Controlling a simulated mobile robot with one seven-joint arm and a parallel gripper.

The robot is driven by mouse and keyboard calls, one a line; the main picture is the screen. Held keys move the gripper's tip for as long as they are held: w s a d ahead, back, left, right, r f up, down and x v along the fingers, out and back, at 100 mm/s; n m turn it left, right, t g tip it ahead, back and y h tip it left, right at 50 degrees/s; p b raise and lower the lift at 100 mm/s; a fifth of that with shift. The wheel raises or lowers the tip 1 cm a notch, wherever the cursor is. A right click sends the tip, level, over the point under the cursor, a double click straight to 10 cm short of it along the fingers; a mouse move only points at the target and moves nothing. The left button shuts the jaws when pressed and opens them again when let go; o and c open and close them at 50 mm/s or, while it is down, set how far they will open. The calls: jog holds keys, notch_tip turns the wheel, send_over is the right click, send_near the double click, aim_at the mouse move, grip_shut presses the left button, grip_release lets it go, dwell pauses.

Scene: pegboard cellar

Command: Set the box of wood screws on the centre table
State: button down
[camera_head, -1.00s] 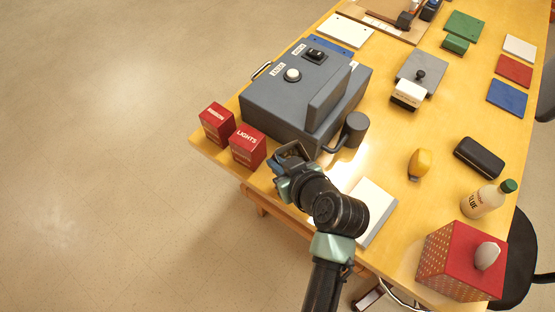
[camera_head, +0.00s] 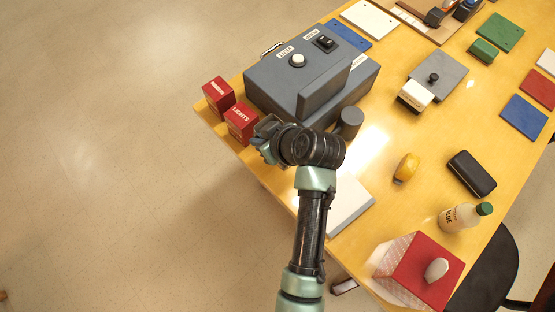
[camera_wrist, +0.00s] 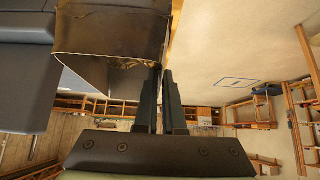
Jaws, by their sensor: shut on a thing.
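My gripper (camera_head: 264,134) is at the front left edge of the yellow wooden table (camera_head: 375,160), close to the right of the red box marked LIGHTS (camera_head: 241,122).
A large grey machine (camera_head: 290,85) with a knob and switch stands behind my gripper. A grey cylinder (camera_head: 350,120), white pad (camera_head: 349,205), yellow object (camera_head: 406,168), black case (camera_head: 472,173), glue bottle (camera_head: 460,218) and red-topped box (camera_head: 425,270) stand to the right. Floor is clear at left.

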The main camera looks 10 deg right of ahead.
jog(key=f, duration=0.5)
jog(key=shift+a, duration=0.2)
jog(key=shift+f, duration=2.4)
jog(key=shift+f, duration=0.15)
jog(key=c, duration=1)
grip_release()
